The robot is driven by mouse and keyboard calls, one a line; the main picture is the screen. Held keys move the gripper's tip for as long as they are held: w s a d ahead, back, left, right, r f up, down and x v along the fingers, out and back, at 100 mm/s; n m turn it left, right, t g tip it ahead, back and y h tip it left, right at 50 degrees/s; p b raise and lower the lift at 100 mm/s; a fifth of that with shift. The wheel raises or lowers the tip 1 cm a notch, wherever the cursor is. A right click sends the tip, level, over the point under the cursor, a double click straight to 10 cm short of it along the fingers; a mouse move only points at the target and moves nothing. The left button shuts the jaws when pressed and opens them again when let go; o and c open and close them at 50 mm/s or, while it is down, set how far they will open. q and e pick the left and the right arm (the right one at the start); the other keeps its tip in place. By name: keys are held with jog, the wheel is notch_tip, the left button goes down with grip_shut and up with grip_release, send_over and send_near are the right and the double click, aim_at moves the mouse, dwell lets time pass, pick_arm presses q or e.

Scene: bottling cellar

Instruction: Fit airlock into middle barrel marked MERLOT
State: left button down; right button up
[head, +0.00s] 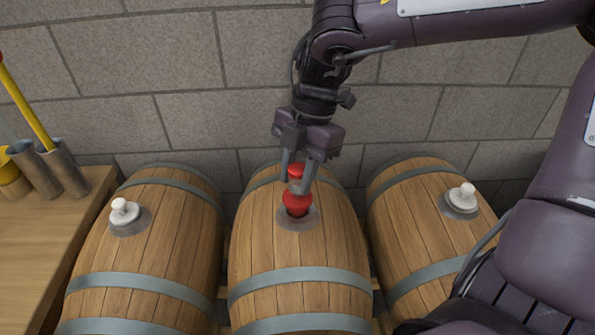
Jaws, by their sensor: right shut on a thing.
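The middle barrel (258,253) lies on its side between two others, with a round grey bung plate (296,223) on top. My right gripper (299,188) is over this plate, its fingers pointing down and shut on the red airlock (297,203). The airlock is upright, with a red cap between the fingers and a wider red bulb below. Its lower end is at the plate's hole; I cannot tell how deep it sits. No MERLOT marking can be read in this view. My left gripper is not in view.
The left barrel (160,243) and right barrel (420,228) each carry a white bung (124,210) on top. A wooden bench (45,235) at the left holds metal cups (66,172) with a yellow rod. A grey block wall (200,120) stands close behind the barrels.

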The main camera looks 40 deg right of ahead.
jog(key=shift+f+b, duration=0.85)
jog(key=shift+f, duration=0.25)
dwell(0.6)
jog(key=o, duration=1.5)
jog(key=shift+o, duration=0.2)
jog(key=shift+r, duration=0.1)
jog(key=shift+r+p, duration=3.15)
jog(key=shift+r, duration=0.8)
jog(key=shift+f, duration=0.1)
